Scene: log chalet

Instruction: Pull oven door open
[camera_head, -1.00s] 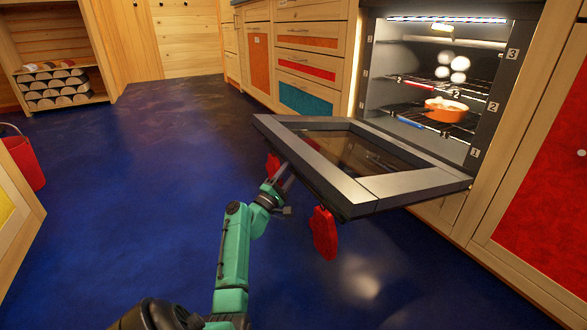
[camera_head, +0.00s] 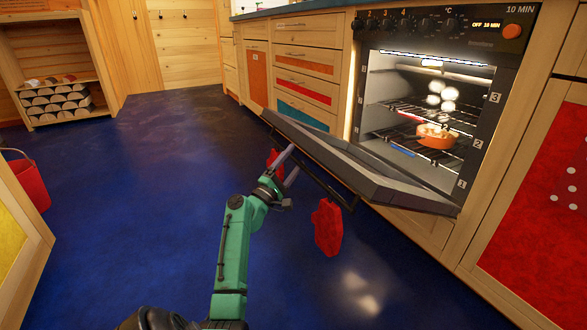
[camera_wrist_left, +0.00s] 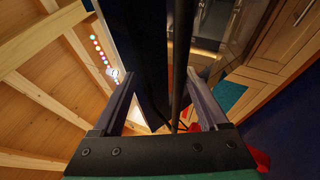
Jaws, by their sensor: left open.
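The oven (camera_head: 430,110) is at the right in the head view, its lit inside exposed. Its door (camera_head: 350,160) hangs partly open, tilted and seen nearly edge-on. The dark handle bar (camera_head: 315,180) runs along the door's outer side. My left gripper (camera_head: 290,166) is at the handle's left part, fingers apart. In the left wrist view, the handle (camera_wrist_left: 181,60) and the dark door edge (camera_wrist_left: 148,60) run between the spread fingers of my left gripper (camera_wrist_left: 160,92); whether they touch is unclear. My right gripper is out of view.
An orange pan (camera_head: 436,136) sits on an oven rack. Drawers (camera_head: 305,90) flank the oven. A red bucket (camera_head: 27,180) stands far left.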

